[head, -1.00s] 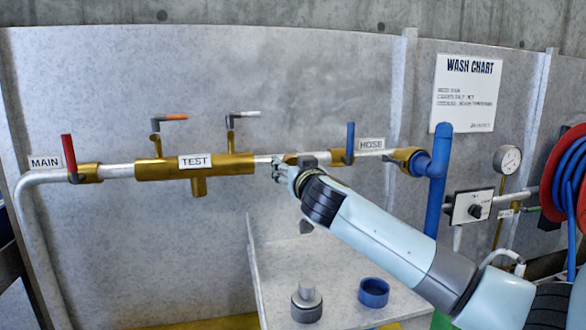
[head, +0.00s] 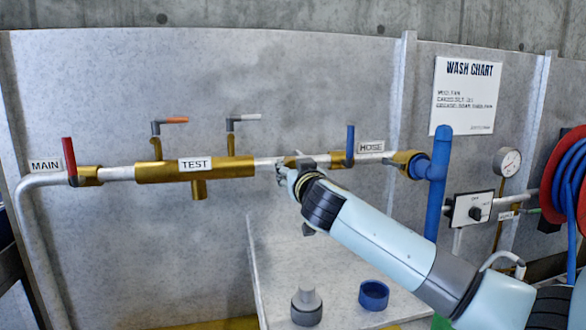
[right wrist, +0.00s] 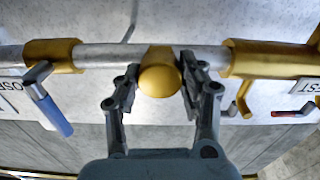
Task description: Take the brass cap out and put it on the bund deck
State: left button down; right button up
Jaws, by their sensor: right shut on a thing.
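The brass cap (right wrist: 160,78) sits on the pale pipe between the jaws of my right gripper (right wrist: 160,80) in the right wrist view. The jaws are shut on it from both sides. In the head view my right gripper (head: 286,172) reaches the pipe between the TEST body and the HOSE valve. It hides most of the cap there. The grey bund deck (head: 290,262) stands below, in front of the wall. My left gripper is not in view.
A grey stepped fitting (head: 307,303) and a blue ring (head: 374,294) stand on the deck's front part; its back part looks clear. The brass TEST body (head: 165,171), blue HOSE lever (head: 350,143) and blue pipe (head: 438,185) flank my right arm.

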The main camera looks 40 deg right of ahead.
jog(key=shift+n+p, duration=0.8)
jog(key=shift+n, duration=1.4)
jog(key=n+p, duration=0.2)
jog(key=n, duration=0.3)
